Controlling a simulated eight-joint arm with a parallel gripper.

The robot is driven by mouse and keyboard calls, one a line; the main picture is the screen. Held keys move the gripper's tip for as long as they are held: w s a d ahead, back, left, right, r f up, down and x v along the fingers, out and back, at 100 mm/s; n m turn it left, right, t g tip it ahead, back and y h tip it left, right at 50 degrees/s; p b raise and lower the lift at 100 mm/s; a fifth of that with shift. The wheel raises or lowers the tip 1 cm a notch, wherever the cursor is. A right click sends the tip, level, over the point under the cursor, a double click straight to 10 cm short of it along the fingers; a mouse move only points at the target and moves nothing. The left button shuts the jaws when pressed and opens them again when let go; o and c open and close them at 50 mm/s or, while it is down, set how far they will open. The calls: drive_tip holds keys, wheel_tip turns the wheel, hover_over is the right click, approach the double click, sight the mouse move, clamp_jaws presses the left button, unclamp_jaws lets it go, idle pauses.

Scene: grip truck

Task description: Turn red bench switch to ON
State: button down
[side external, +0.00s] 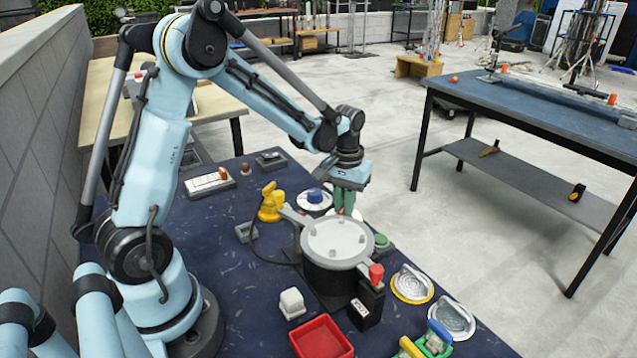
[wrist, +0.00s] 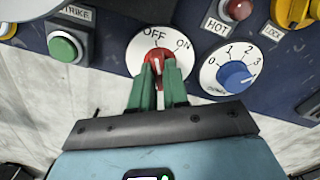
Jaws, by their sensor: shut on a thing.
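The red bench switch (wrist: 156,54) is a red knob on a round white plate (wrist: 138,47) marked OFF and ON. In the wrist view it is at the top centre, with OFF above it and ON to the upper right. My gripper (wrist: 159,68) has green fingers closed around the red knob. A pale mark on the knob shows between the fingertips, but I cannot tell exactly which label it points at. In the side external view my gripper (side external: 344,205) reaches down behind the round pot, and the knob is mostly hidden there.
Close to the switch are a blue numbered dial (wrist: 234,76) and a green STRIKE button (wrist: 64,47). A red HOT lamp (wrist: 237,9) is nearby. The grey-lidded pot (side external: 336,243) stands in front of my gripper. A red tray (side external: 320,338) is at the front.

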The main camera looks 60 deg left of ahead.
drive_tip(key=shift+m, duration=0.4)
drive_tip(key=m, duration=0.5)
drive_tip(key=shift+m, duration=0.3)
drive_tip(key=m, duration=0.5)
drive_tip(key=shift+m, duration=0.4)
drive_tip(key=c, duration=1.1)
unclamp_jaws()
drive_tip(key=shift+r, duration=0.15)
wheel_tip(320, 180, up, 12)
drive_tip(key=shift+f, duration=0.1)
